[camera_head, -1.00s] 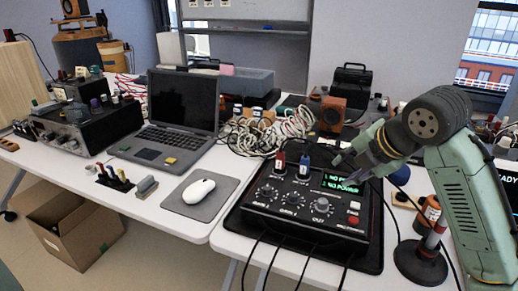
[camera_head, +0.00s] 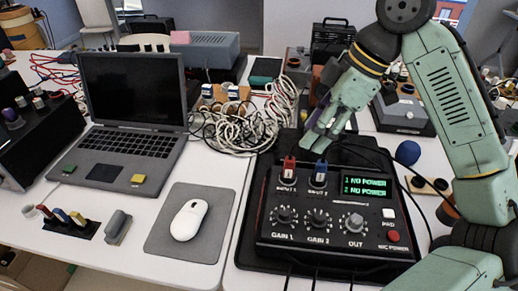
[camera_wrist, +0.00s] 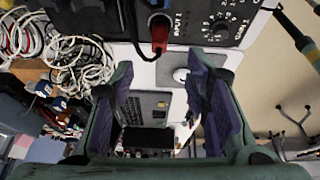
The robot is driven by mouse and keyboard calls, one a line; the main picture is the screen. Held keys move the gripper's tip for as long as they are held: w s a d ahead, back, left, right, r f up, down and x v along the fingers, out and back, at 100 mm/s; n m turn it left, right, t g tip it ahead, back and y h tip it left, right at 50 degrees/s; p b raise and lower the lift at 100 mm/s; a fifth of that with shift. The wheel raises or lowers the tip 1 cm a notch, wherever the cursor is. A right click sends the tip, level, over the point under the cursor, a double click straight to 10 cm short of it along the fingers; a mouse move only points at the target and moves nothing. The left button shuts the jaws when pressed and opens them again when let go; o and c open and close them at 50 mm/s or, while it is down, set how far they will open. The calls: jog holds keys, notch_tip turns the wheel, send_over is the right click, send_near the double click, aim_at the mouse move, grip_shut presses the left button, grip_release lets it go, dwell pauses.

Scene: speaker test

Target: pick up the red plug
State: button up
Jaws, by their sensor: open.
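The red plug (camera_head: 289,165) stands in the INPUT 1 socket on top of the black control box (camera_head: 262,222). The box display (camera_head: 367,184) reads "NO POWER" on both lines. My gripper (camera_head: 316,143) is open and empty near the back edge of the box, close to the two plugs in the picture. In the wrist view, my gripper (camera_wrist: 162,72) has its fingers spread wide. The red plug (camera_wrist: 160,38) shows there beyond the fingertips, roughly centred between them, with a dark cable.
A coil of white cables (camera_head: 232,128) lies behind and left of the box. A laptop (camera_head: 125,120), a white mouse (camera_head: 189,220) on a grey pad and a holder with several coloured plugs (camera_head: 72,222) are to the left. A blue ball (camera_head: 407,152) is right of my gripper.

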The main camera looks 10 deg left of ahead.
aim_at(291, 159)
jog(key=x, duration=0.4)
jog(key=shift+s+a+f, duration=0.1)
jog(key=shift+a+f, duration=0.1)
jog(key=shift+p+x, duration=0.5)
jog(key=shift+x, duration=2.55)
jog(key=shift+c, duration=0.3)
grip_shut()
jog(key=shift+r, duration=0.1)
